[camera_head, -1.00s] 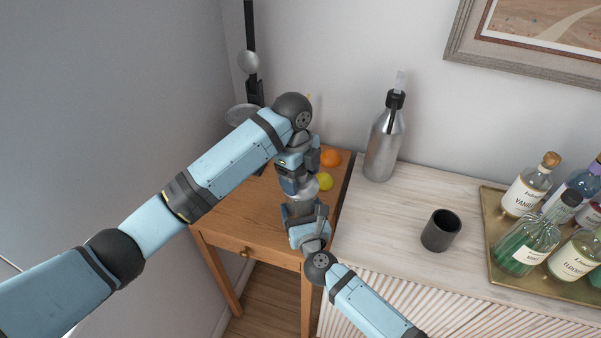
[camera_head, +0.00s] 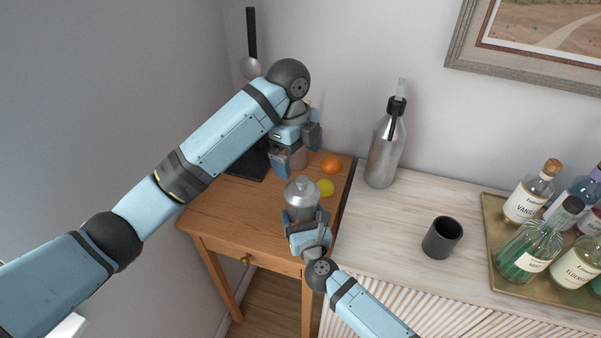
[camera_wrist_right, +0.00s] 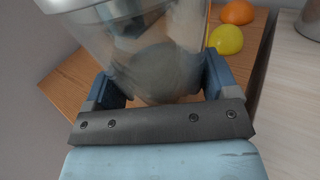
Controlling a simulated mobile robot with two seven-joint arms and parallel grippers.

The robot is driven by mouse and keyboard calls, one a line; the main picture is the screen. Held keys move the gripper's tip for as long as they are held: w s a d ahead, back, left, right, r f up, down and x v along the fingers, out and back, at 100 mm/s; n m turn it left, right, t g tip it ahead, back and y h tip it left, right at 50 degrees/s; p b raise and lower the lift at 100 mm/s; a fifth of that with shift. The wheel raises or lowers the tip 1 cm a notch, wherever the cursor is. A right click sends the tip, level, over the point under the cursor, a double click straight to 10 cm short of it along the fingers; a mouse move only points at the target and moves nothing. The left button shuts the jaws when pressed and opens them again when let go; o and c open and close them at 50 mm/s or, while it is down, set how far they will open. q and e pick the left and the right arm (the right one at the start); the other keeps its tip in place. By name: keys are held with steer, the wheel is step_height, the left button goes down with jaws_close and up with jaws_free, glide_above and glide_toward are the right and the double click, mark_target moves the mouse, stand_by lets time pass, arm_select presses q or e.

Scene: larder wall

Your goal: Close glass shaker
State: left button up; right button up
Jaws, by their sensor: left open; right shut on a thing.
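The glass shaker (camera_head: 300,207) stands upright over the small wooden table, with its silver metal top (camera_head: 301,188) seated on it. In the right wrist view the clear glass body (camera_wrist_right: 160,55) fills the space between the fingers. My right gripper (camera_head: 308,220) is shut on the glass body from the front. My left gripper (camera_head: 296,160) is open and empty, above and behind the shaker, apart from its top. Whether the shaker's base touches the table is hidden by my right gripper.
An orange (camera_head: 331,164) and a yellow lemon (camera_head: 325,187) lie right of the shaker. A metal bottle (camera_head: 385,150) and dark cup (camera_head: 442,237) stand on the pale cabinet (camera_head: 385,225). A tray (camera_head: 492,235) of bottles is at right. The table's left part is clear.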

arm_select(q)
step_height(320, 180, up, 4)
steer(key=shift+w+a, duration=0.15)
arm_select(e)
steer(key=o, duration=1.2)
steer(key=shift+c, duration=0.2)
steer(key=v, duration=1.3)
steer(key=shift+s+d, duration=0.2)
steer(key=shift+s, duration=0.15)
